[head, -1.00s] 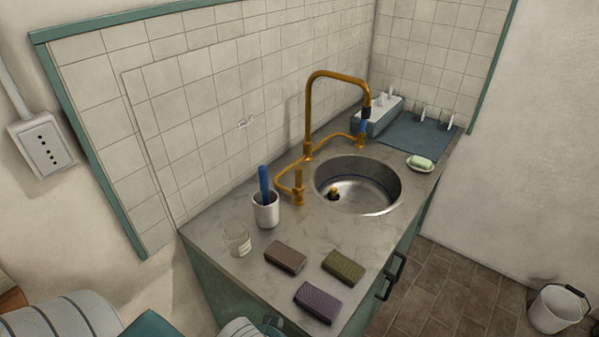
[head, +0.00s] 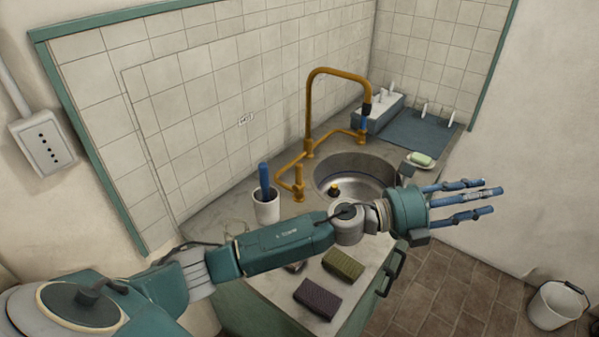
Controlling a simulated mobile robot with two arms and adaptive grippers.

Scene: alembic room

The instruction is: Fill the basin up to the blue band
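The round steel basin (head: 336,167) is set in the counter, its front part hidden behind my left arm. I cannot make out the blue band or any water clearly. The brass faucet (head: 309,110) arches over the basin. It has a tap at its left base (head: 299,183) and a blue-handled tap (head: 363,125) at the right. My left gripper (head: 490,199) is open and empty, its fingers apart, pointing right past the counter's front edge. My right gripper is not in view.
A white cup (head: 267,209) with a blue handle in it stands left of the basin. Olive (head: 343,264) and purple (head: 317,299) sponges lie at the front. Soap (head: 421,159) sits on a dish at right. A bucket (head: 555,308) stands on the floor.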

